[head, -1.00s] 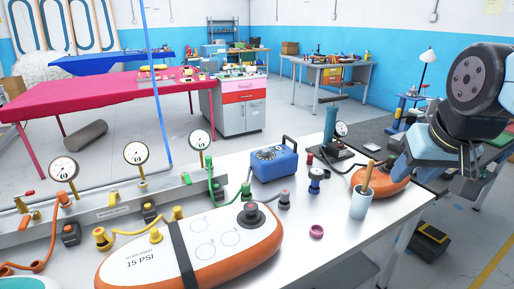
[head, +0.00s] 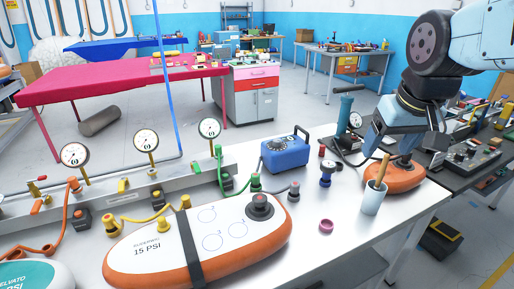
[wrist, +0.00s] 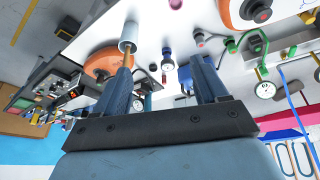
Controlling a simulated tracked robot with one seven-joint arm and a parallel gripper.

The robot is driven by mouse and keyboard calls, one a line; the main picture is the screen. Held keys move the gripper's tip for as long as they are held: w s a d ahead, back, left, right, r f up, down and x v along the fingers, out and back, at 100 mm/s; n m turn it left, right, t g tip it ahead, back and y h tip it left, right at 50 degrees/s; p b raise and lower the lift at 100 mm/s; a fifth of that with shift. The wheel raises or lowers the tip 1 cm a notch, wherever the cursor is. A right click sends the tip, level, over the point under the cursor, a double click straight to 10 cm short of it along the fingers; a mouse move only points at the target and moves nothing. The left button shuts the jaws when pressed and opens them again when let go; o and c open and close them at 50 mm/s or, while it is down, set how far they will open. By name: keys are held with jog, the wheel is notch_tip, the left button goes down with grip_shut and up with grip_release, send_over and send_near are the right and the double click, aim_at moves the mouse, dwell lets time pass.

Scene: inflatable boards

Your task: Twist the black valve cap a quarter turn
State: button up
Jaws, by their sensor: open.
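The black valve cap (head: 260,205), round with a reddish middle, sits on the right end of the white board with orange sides (head: 135,265). In the wrist view the cap (wrist: 262,14) is at the top right, on the orange-edged board. My gripper (head: 385,148) is at the right in the head view, above the table's far right part and well apart from the cap. In the wrist view my gripper (wrist: 163,62) has its two blue fingers spread, with nothing held between them. The fingertips are partly hard to make out in the head view.
A white cup (head: 371,201) with a wooden handle stands near my gripper, beside a smaller orange board (head: 405,178). A blue box (head: 286,153), a blue-black fitting (head: 326,178) and a magenta ring (head: 326,225) stand between gripper and cap. Gauges line the back left.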

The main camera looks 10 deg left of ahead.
jog(key=w+a+f+n+g, duration=0.1)
jog(key=w+a+n, duration=0.15)
jog(key=a, duration=0.45)
jog(key=w+a+f+n+g, duration=0.1)
jog(key=w+a+f, duration=0.1)
jog(key=w+a, duration=0.35)
jog(key=n+g, duration=0.2)
jog(key=n, duration=0.1)
send_near(259, 197)
notch_tip(259, 197, down, 9)
jog(key=shift+a+r, duration=0.1)
jog(key=c, duration=1.1)
jog(key=m, duration=0.3)
jog(key=shift+w+m, duration=0.1)
jog(key=shift+m, duration=0.85)
